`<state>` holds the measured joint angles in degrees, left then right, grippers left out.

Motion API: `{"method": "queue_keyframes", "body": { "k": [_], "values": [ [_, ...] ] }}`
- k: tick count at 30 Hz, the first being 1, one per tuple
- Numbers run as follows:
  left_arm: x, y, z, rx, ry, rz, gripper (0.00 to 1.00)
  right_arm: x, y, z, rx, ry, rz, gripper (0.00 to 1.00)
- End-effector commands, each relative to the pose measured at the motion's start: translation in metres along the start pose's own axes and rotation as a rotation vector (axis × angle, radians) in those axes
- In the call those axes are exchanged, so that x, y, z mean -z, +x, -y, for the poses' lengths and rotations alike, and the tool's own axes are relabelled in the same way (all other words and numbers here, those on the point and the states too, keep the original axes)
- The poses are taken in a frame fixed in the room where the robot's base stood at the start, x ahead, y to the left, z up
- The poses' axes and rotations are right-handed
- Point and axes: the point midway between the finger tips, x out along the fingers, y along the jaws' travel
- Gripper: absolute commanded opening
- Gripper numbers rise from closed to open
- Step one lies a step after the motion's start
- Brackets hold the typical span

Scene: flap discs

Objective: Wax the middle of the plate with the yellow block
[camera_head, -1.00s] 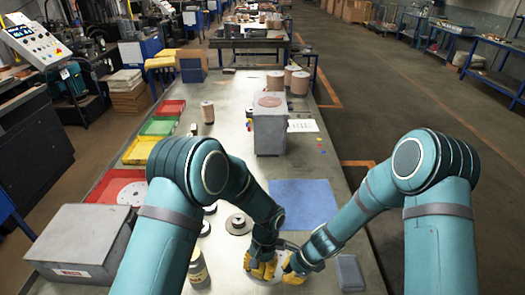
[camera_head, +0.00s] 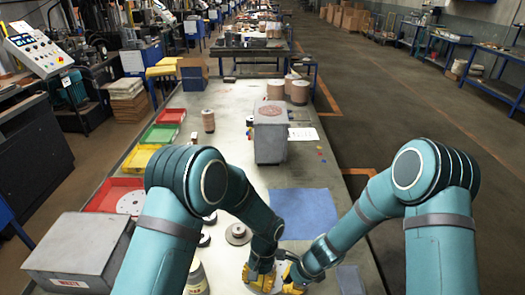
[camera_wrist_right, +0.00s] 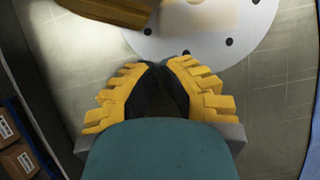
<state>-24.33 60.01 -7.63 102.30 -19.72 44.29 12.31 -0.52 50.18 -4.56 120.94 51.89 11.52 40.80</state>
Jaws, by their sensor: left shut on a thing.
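The plate is a pale round disc with dark holes (camera_wrist_right: 207,45), at the top of the right wrist view. A tan patch shows at its middle. In the head view it lies mostly hidden under my grippers at the bottom edge. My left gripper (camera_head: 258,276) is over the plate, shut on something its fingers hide. A yellow-brown piece (camera_wrist_right: 112,9) juts over the plate's left edge in the wrist view; I cannot tell whether it is the yellow block or a left finger. My right gripper (camera_wrist_right: 160,68) has its fingertips together at the plate's near edge, with nothing seen between them.
A blue mat (camera_head: 303,213) lies beyond the plate, and a ringed disc (camera_head: 238,233) to its left. A jar (camera_head: 197,278) stands at left, a grey block (camera_head: 349,279) at right. Red (camera_head: 105,196), yellow and green trays line the left edge. A grey box (camera_head: 270,142) stands further back.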

Motion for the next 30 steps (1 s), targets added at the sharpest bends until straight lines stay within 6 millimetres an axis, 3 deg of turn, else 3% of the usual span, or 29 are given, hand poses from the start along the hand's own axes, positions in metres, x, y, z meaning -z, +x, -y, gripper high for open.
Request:
{"method": "queue_keyframes", "body": {
  "k": [20,30],
  "values": [
    [-0.035,0.014,-0.022,-0.002,0.016,0.007,0.0,-0.002,0.0,0.003,0.007,0.006,0.001,0.0],
    [-0.015,0.009,-0.013,-0.003,0.011,-0.001,0.0,-0.005,0.0,0.001,0.001,-0.01,0.005,0.0]
  ]
}}
